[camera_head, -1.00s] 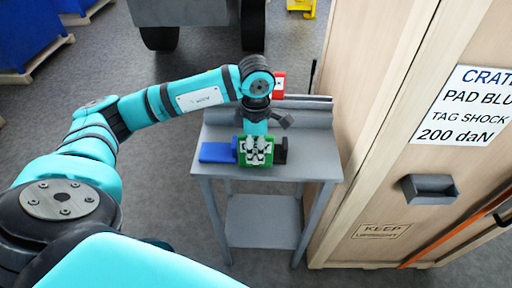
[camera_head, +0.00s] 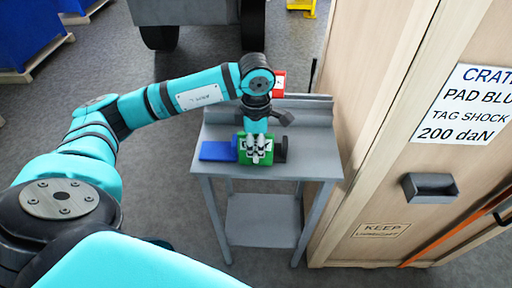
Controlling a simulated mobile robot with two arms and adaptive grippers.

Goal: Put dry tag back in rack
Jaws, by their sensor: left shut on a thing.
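My left gripper (camera_head: 259,151) points down over the small grey table (camera_head: 321,153), near its front edge. It is shut on a green block-like thing (camera_head: 244,157) with pale marks, which its fingers partly cover. A flat blue piece (camera_head: 217,151) lies just left of the green thing. A black piece (camera_head: 281,148) stands just right of it. I cannot tell which of these is the tag or the rack, nor whether the green thing touches the table. My right gripper is out of view.
A red thing (camera_head: 279,82) shows behind my wrist at the table's back. A tall wooden crate (camera_head: 385,110) with a printed label stands close on the table's right. The table has a lower shelf (camera_head: 262,222). Bare tabletop lies right of the black piece.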

